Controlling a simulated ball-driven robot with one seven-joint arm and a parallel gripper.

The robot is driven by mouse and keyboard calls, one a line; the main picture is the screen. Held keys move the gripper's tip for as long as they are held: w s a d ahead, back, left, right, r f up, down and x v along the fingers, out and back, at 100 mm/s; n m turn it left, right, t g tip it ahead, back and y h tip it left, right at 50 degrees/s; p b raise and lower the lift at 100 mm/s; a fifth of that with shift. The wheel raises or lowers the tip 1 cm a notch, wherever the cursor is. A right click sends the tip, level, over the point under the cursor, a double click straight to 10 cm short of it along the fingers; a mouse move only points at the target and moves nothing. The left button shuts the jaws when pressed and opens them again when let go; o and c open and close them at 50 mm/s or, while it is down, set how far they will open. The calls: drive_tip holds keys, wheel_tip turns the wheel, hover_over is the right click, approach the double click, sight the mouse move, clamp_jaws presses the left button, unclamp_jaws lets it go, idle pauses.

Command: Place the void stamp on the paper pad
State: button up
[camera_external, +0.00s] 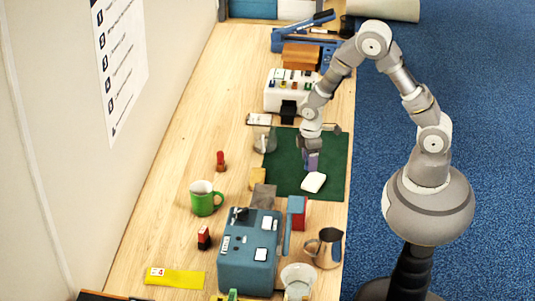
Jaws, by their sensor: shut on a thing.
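My gripper (311,150) points down over the dark green mat and is shut on a small purple upright thing (312,163), which looks like the void stamp; no lettering can be read on it. Its lower end is just behind the white paper pad (313,182) as seen here. I cannot tell whether it touches the mat or hangs slightly above it. The paper pad lies flat near the mat's front edge, with nothing on it. The gripper's fingers partly hide the held thing's top.
The green mat (335,160) is mostly bare. A yellow block (257,179) and a grey block (264,197) stand at its left front corner. Two red-topped stamps (221,161) (204,238) stand left.

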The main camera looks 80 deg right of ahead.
drive_tip(key=w+a, duration=0.2)
drive_tip(key=a, duration=0.1)
drive_tip(key=b, duration=0.2)
hover_over(257, 174)
drive_tip(key=shift+a+f, duration=0.1)
drive_tip(key=shift+f, duration=0.6)
wheel_tip(257, 174, down, 4)
drive_tip(key=shift+r+b, duration=0.2)
drive_tip(key=shift+b, duration=0.15)
drive_tip(key=shift+r, duration=0.15)
drive_tip(key=o, duration=1.1)
drive_tip(key=shift+c, duration=0.2)
